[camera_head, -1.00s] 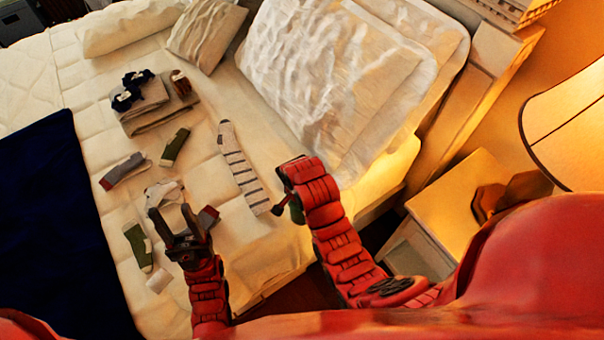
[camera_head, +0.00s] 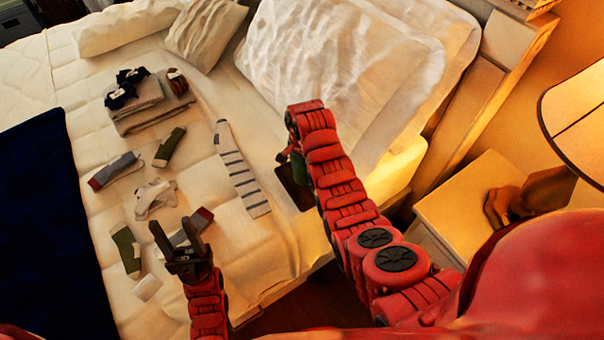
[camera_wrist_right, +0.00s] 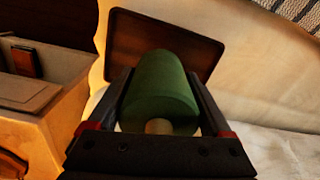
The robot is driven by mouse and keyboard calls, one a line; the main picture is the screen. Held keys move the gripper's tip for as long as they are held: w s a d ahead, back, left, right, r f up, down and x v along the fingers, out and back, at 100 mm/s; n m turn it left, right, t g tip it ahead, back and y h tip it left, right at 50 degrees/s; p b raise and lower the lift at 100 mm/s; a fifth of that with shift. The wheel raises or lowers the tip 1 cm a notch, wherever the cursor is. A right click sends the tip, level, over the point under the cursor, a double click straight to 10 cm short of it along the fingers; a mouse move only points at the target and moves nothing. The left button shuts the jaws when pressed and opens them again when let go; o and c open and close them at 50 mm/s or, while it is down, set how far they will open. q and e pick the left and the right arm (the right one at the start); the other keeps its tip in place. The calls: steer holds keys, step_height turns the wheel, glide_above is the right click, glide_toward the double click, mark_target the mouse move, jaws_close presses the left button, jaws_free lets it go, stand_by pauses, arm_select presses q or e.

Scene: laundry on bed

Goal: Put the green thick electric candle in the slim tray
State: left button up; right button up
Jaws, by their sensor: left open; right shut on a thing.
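The green thick candle (camera_wrist_right: 160,88) is between the fingers of my right gripper (camera_wrist_right: 158,100), which is shut on it. In the head view a small green part of the candle (camera_head: 300,170) shows beside my right arm, which hides the rest. The slim tray (camera_wrist_right: 206,58) is dark brown, rectangular and shallow, and it looks empty where visible. It lies just beyond the candle in the wrist view. In the head view part of the tray (camera_head: 294,190) shows on the bed's edge. I cannot tell whether candle and tray touch. My left gripper (camera_head: 177,230) is open and empty.
Several socks, including a long striped sock (camera_head: 240,168), lie on the bed. Folded cloths (camera_head: 150,105) lie farther back. Pillows (camera_head: 335,75) are at the head of the bed. A nightstand (camera_head: 475,200) and a lamp (camera_head: 580,120) stand at the right.

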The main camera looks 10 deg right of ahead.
mark_target(302, 174)
steer(key=shift+w+f+p, duration=0.15)
steer(key=shift+f+p, duration=0.6)
steer(key=shift+f, duration=1.05)
